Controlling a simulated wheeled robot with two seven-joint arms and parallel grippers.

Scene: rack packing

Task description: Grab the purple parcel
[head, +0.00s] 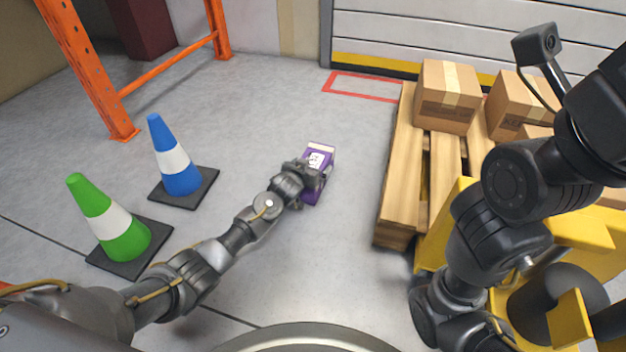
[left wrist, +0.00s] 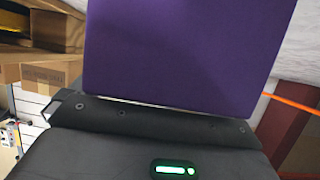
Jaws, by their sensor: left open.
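The purple parcel (head: 326,152) has a pale label on its top and stands on the grey floor near the middle of the head view. In the left wrist view the parcel (left wrist: 185,50) is a plain purple face that fills the upper middle, very close to the gripper. My left gripper (head: 314,178) reaches the parcel's near left side and covers part of it. Its jaws are open; whether a finger touches the parcel I cannot tell. My right arm is at the right of the head view, but its gripper's fingers do not show.
A blue cone (head: 178,160) and a green cone (head: 112,222) stand on black bases at the left. A wooden pallet (head: 398,180) with cardboard boxes (head: 447,92) is at the right, beside a yellow pallet truck (head: 582,228). An orange rack (head: 88,70) stands back left. Floor behind the parcel is clear.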

